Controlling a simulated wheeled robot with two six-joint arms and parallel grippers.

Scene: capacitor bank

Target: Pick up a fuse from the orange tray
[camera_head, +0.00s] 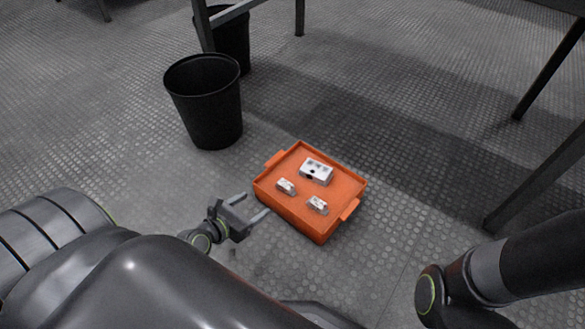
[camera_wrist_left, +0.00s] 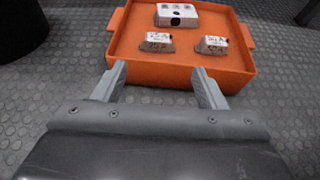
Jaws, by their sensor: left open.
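The orange tray (camera_head: 333,226) sits on the floor in the middle of the head view; it also fills the top of the left wrist view (camera_wrist_left: 185,78). Two small white-and-grey fuses lie in it: a left one (camera_head: 286,186) and a right one (camera_head: 318,204). In the left wrist view they are the left fuse (camera_wrist_left: 158,42) and the right fuse (camera_wrist_left: 213,45). A larger white box (camera_head: 316,171) with dark holes lies behind them. My left gripper (camera_head: 257,207) is open and empty, just left of the tray, with its fingers pointing toward it. My right gripper is not visible.
A black bin (camera_head: 207,104) stands behind and left of the tray, with a second black bin (camera_head: 233,42) behind it. Dark table legs stand at the back and right. Textured grey floor is free around the tray. My right arm shows at the lower right.

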